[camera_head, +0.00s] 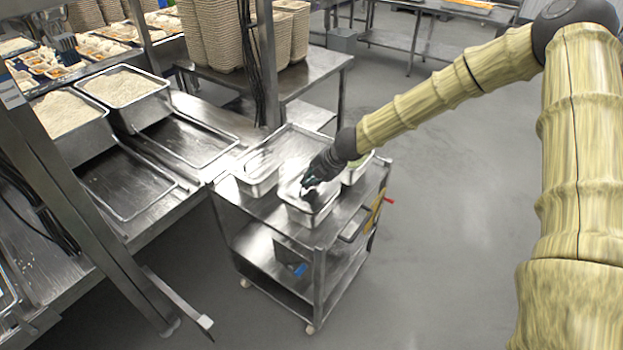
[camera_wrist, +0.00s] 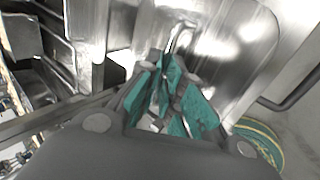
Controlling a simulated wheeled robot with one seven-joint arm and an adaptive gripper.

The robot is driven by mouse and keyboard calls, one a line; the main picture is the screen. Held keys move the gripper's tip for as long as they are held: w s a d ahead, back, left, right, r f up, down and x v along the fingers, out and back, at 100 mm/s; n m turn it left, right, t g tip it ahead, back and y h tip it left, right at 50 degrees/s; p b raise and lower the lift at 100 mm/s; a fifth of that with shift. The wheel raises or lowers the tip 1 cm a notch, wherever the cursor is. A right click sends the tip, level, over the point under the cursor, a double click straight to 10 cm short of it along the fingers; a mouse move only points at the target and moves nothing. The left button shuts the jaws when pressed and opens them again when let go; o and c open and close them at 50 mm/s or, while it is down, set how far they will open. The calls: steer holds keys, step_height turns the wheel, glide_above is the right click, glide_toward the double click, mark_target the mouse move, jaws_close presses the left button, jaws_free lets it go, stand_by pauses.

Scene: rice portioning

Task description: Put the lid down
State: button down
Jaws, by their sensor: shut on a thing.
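My gripper (camera_head: 311,184) is over the front part of a steel cart in the head view. In the wrist view, my gripper (camera_wrist: 172,95) has its green finger pads closed around the raised handle of a shiny metal lid (camera_wrist: 235,50). The lid has rounded corners and fills the upper right of that view. In the head view, the lid (camera_head: 291,188) shows beside my gripper, at the top of a small steel pan (camera_head: 304,216). My wrist hides part of both. I cannot tell whether the lid rests on the pan or hangs just above it.
The steel cart (camera_head: 347,222) also carries a larger shallow tray (camera_head: 257,187) behind and another pan (camera_head: 357,172) at right. A counter at left holds rice-filled pans (camera_head: 122,88) and empty recessed slots (camera_head: 120,186). Stacked bowls (camera_head: 212,35) stand behind. The floor at right is clear.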

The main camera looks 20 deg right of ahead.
steer(key=shift+f+b, duration=0.6)
steer(key=shift+b, duration=0.05)
steer(key=c, duration=1.6)
jaws_free()
steer(key=shift+o, duration=0.2)
steer(key=shift+r, duration=0.15)
